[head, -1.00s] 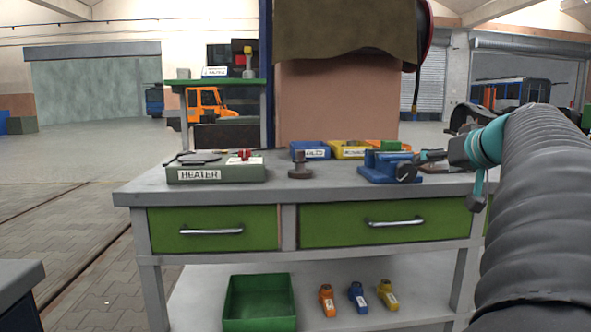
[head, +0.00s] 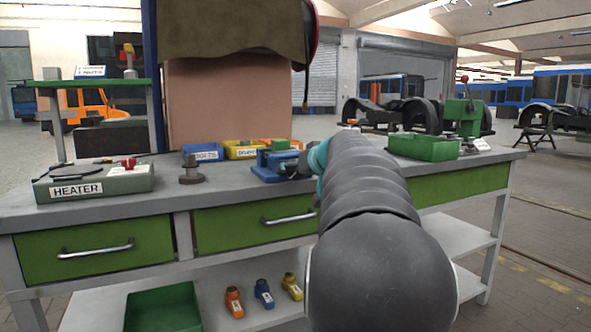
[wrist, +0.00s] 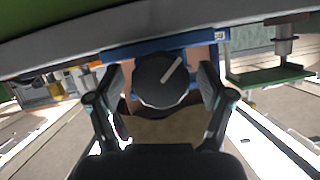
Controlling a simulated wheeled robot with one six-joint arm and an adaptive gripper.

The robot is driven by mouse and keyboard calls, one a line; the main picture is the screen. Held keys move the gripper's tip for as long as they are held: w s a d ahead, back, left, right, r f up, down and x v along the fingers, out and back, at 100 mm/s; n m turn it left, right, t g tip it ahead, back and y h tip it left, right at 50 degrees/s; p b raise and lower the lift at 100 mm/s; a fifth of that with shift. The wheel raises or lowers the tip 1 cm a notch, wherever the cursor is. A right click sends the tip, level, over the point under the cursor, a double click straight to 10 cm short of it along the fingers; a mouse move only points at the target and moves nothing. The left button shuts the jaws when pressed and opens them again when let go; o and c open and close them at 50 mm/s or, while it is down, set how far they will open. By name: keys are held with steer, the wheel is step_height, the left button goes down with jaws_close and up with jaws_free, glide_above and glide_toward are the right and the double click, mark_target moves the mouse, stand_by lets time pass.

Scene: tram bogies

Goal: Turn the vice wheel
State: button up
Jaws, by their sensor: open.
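The blue vice (head: 268,172) stands at the front edge of the workbench in the head view, its right part covered by my arm. In the wrist view its wheel (wrist: 160,82) is a dark round knob with a pale line on its face, in front of the blue vice body (wrist: 143,48). My gripper (wrist: 160,90) is open, with one finger on each side of the wheel. I cannot tell whether the fingers touch it. In the head view the gripper is mostly hidden by my arm.
On the workbench (head: 170,205) stand a heater (head: 95,182), a dark round-based piece (head: 190,172), blue (head: 203,153) and yellow (head: 243,150) bins, and a green tray (head: 423,147). A green press (head: 463,118) stands at the right. Bare bench top lies along the front edge.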

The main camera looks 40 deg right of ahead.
steer(key=shift+w, duration=0.25)
steer(key=c, duration=1.2)
steer(key=shift+o, duration=0.2)
steer(key=shift+f, duration=0.1)
steer(key=shift+d+f+m+y+b, duration=0.1)
steer(key=shift+f+m+y+b, duration=0.05)
steer(key=shift+m+y+b, duration=0.7)
steer(key=shift+m+t+y+b, duration=0.35)
steer(key=shift+m+t+b, duration=0.15)
steer(key=shift+m+b, duration=0.5)
steer(key=m+t+y+b, duration=0.1)
steer(key=m, duration=0.2)
steer(key=shift+y+b, duration=0.3)
steer(key=shift+b, duration=0.1)
steer(key=shift+m+t+y+b, duration=0.3)
steer(key=shift+m+t+b, duration=0.1)
steer(key=shift+m, duration=0.45)
